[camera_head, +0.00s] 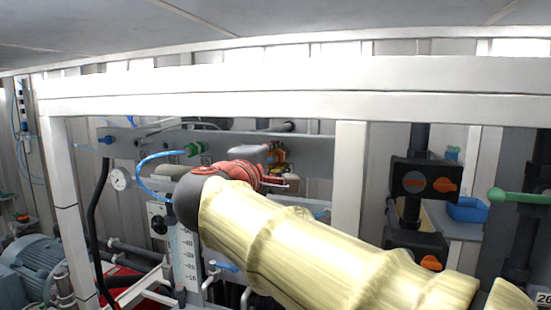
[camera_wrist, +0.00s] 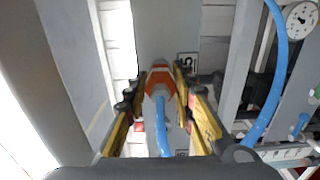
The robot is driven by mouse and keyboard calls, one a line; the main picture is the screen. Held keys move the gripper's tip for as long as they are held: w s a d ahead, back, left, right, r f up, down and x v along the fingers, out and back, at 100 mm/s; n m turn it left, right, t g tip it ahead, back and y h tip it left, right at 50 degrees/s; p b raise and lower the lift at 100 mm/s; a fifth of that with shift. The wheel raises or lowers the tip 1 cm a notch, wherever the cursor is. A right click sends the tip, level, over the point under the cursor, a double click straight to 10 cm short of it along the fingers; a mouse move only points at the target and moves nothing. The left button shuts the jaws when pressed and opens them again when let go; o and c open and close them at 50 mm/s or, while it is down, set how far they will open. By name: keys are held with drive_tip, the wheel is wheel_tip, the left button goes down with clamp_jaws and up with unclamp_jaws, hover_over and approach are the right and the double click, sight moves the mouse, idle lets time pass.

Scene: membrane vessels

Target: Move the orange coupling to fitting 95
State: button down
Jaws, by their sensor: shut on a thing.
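The orange coupling (camera_wrist: 158,79) is between the two yellow-and-black fingers of my gripper (camera_wrist: 160,90) in the wrist view. The fingers are shut on it from both sides. A blue hose (camera_wrist: 161,125) runs from the coupling back toward the wrist camera. The coupling's front end points at a grey panel (camera_wrist: 166,28); I cannot tell whether it touches a fitting. In the head view my arm and red wrist cover most of the gripper, at the grey panel (camera_head: 130,138).
A green coupling (camera_head: 194,150) with a blue hose (camera_head: 148,160) sits left of my wrist. A white frame post (camera_head: 349,180) and crossbeam (camera_head: 290,105) stand close by. A round gauge (camera_head: 120,178) is at left. Dark valves with orange handles (camera_head: 445,184) are at right.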

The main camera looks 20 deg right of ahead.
drive_tip(key=shift+f+b, duration=0.1)
drive_tip(key=shift+b, duration=0.2)
drive_tip(key=shift+w+d, duration=0.35)
drive_tip(key=shift+w, duration=0.1)
idle(0.6)
drive_tip(key=c, duration=1.4)
unclamp_jaws()
drive_tip(key=v, duration=1.2)
